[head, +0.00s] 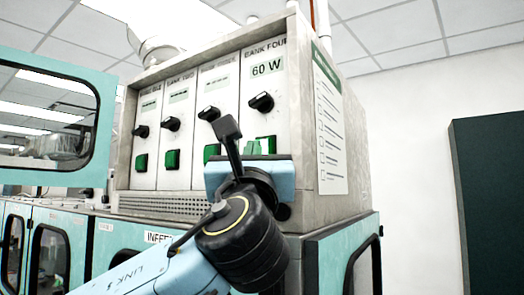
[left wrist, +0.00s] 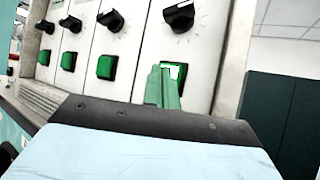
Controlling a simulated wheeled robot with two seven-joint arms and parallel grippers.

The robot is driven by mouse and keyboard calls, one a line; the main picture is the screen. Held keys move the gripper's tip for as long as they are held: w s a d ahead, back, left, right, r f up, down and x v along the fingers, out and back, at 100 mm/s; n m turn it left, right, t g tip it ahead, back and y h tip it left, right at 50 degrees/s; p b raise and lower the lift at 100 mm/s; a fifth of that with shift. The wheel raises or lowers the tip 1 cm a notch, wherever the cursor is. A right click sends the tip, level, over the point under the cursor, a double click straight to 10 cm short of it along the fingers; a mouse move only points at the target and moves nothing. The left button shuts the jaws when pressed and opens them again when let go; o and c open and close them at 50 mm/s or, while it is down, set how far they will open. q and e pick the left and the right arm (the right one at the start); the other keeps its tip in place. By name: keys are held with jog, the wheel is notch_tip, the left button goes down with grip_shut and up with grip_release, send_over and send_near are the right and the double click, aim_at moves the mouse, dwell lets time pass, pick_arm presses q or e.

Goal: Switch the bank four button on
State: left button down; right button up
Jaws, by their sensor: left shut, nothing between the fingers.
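The bank four panel (head: 266,75) is the rightmost of several white panels on the grey cabinet, labelled "60 W". Its black knob (head: 262,102) sits above the square green bank four button (head: 269,145). In the left wrist view the button (left wrist: 180,75) is partly hidden behind my fingers and shows a pale patch on its face. My left gripper (head: 250,147) is shut and empty, its green fingertips (left wrist: 163,75) pointing at the button and overlapping its left part. I cannot tell whether they touch it. My right gripper is out of view.
The neighbouring banks have their own green buttons (left wrist: 107,67) and black knobs (left wrist: 111,20), close on the left. An open teal-framed window door (head: 105,120) stands at the left. A printed checklist (head: 328,120) hangs on the cabinet side. Open room lies to the right.

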pick_arm(q)
jog(key=shift+s+a+b, duration=0.5)
jog(key=shift+s+a, duration=0.3)
jog(key=shift+s, duration=0.3)
jog(key=shift+s+a+b, duration=0.45)
jog(key=shift+s+a, duration=0.3)
jog(key=shift+s, duration=0.3)
